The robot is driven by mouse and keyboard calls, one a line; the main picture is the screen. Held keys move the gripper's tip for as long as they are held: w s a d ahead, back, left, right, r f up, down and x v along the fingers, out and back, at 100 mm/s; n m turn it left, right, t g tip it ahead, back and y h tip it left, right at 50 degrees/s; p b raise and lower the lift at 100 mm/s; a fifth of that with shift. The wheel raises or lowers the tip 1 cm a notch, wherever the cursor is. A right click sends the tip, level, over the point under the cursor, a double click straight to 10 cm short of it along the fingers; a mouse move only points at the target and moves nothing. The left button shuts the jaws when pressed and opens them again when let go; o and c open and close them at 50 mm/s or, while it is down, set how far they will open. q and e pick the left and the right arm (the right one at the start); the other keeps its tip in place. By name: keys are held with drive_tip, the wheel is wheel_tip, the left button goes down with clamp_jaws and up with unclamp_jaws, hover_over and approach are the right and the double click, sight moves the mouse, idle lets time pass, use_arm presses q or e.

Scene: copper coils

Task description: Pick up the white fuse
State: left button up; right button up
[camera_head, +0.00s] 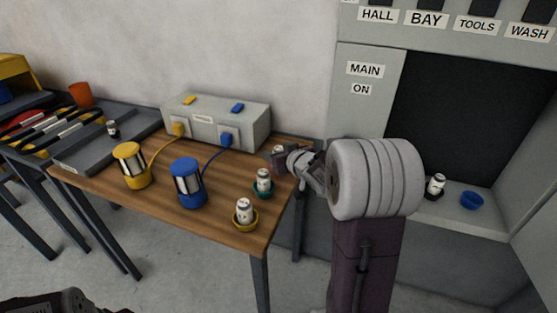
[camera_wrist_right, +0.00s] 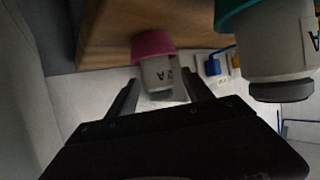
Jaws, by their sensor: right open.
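Several white fuses with dark tops stand in coloured cups. One white fuse (camera_wrist_right: 158,74) in a pink cup (camera_wrist_right: 152,44) is at the table's right edge; in the head view the fuse (camera_head: 279,150) is partly hidden by my right gripper (camera_head: 284,161). In the wrist view the open fingers of my right gripper (camera_wrist_right: 160,88) are on either side of its end, with gaps visible.
Another fuse (camera_head: 112,129) is on a grey tray. One more fuse (camera_head: 436,184) and an empty blue cup (camera_head: 472,201) are on the cabinet shelf.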

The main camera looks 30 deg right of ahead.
sight(278, 148)
clamp_jaws()
wheel_tip(278, 148, up, 10)
drive_tip(key=p, duration=0.7)
